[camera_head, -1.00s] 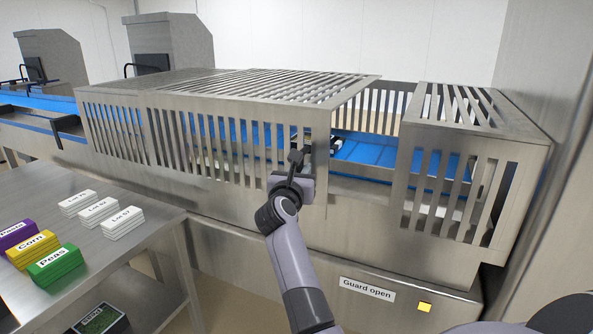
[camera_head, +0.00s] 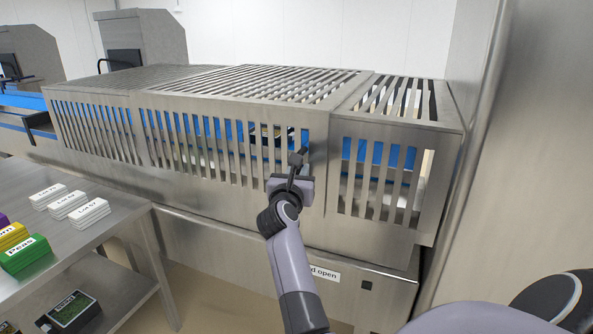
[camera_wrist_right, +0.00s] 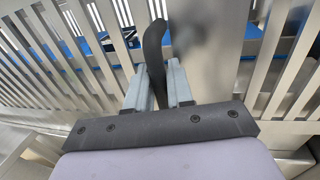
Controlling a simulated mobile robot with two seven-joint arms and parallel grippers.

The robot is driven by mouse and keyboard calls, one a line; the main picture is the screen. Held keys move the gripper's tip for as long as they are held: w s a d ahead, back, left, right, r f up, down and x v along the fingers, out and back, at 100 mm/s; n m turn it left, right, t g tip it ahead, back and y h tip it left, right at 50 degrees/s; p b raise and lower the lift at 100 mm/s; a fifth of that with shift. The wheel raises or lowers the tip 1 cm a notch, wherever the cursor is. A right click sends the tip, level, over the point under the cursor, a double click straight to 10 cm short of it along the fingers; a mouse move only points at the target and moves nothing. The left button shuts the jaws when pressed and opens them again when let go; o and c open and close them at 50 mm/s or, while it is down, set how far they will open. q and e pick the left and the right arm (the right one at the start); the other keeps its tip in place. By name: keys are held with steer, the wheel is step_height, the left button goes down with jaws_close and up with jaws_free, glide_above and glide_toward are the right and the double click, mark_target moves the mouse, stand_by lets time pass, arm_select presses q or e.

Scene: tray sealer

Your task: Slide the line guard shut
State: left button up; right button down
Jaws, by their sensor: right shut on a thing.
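The line guard (camera_head: 235,100) is a slotted steel cover over the conveyor. Its right edge now stands against, or almost against, the fixed slotted end section (camera_head: 395,135); I cannot tell whether a thin gap is left. My right gripper (camera_head: 297,162) is at the guard's front right edge, shut on the guard's dark upright handle. The handle (camera_wrist_right: 153,45) rises between the fingers (camera_wrist_right: 165,85) in the right wrist view. A "Guard open" label (camera_head: 325,273), partly hidden by my arm, is on the front beside a dark indicator (camera_head: 366,285). My left gripper is out of view.
A steel table (camera_head: 95,245) at the left holds white lot cards (camera_head: 68,203) and coloured label stacks (camera_head: 20,250). A dark tray (camera_head: 68,308) lies on its lower shelf. A wall (camera_head: 530,140) stands close at the right.

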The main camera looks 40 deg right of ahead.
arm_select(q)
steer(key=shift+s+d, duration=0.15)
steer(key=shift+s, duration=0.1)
arm_select(e)
steer(key=shift+s+d+f, duration=0.15)
steer(key=shift+s+f, duration=0.15)
steer(key=c, duration=1.2)
jaws_free()
steer(key=shift+s, duration=0.1)
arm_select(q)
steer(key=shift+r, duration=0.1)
arm_select(e)
steer(key=shift+r, duration=0.2)
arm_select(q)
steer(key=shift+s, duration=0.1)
